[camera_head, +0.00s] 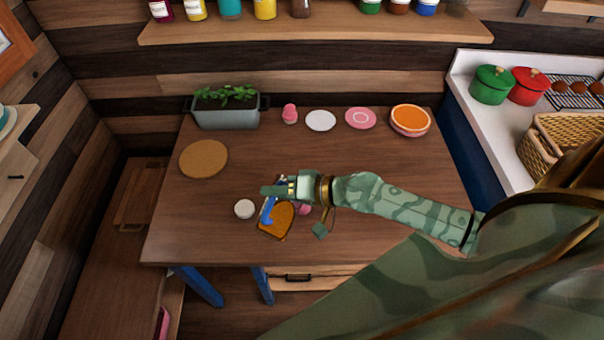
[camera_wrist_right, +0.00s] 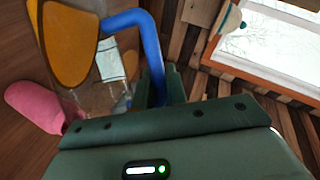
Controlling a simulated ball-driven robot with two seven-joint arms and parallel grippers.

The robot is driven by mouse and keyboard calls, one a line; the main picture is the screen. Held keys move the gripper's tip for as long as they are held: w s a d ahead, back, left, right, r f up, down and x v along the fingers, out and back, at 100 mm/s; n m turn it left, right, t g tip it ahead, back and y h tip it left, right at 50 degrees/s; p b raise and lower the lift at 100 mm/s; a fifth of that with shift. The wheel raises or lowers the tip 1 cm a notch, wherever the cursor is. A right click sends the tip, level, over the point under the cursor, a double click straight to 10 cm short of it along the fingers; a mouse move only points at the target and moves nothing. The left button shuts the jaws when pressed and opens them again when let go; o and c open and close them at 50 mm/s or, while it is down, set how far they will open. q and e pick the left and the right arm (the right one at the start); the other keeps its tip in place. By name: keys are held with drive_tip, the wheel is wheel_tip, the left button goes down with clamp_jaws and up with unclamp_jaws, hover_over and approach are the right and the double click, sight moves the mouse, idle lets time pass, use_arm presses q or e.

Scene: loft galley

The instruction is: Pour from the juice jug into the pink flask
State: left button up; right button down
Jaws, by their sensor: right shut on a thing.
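My right gripper (camera_head: 278,190) is shut on the blue handle (camera_head: 268,212) of the juice jug, above the front middle of the table. The jug's amber juice (camera_head: 277,221) shows just in front of the gripper. In the right wrist view, the blue handle (camera_wrist_right: 148,50), amber juice (camera_wrist_right: 70,45) and clear jug wall show; I cannot tell how far it tilts. A pink thing (camera_head: 305,210), probably the pink flask, is partly hidden beside the jug; it also shows in the right wrist view (camera_wrist_right: 35,106). Its mouth is hidden. My left gripper is not in view.
A small white round thing (camera_head: 244,209) is left of the jug. A cork mat (camera_head: 203,158) lies farther left. A planter (camera_head: 228,117), small pink object (camera_head: 290,114), white plate (camera_head: 320,121), pink plate (camera_head: 360,118) and orange-topped dish (camera_head: 410,119) line the back. The table's middle is mostly clear.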

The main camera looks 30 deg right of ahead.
sight(280, 180)
drive_tip(key=shift+w+d+r+m+y+b, duration=0.3)
drive_tip(key=shift+d+r+m+b, duration=0.1)
drive_tip(key=shift+d+r+b, duration=0.15)
drive_tip(key=shift+w+d+r+m+y+b, duration=0.25)
drive_tip(key=shift+d+r+m+b, duration=0.15)
drive_tip(key=shift+r+b, duration=0.1)
idle(1.9)
drive_tip(key=shift+w+d+r+m+y+b, duration=0.2)
drive_tip(key=shift+w+d+r+m+b, duration=0.15)
drive_tip(key=shift+d+b, duration=0.4)
drive_tip(key=shift+w+d+r+m+y+b, duration=0.15)
drive_tip(key=shift+w+d+r+m+b, duration=0.15)
drive_tip(key=shift+d+b, duration=0.35)
idle(3.6)
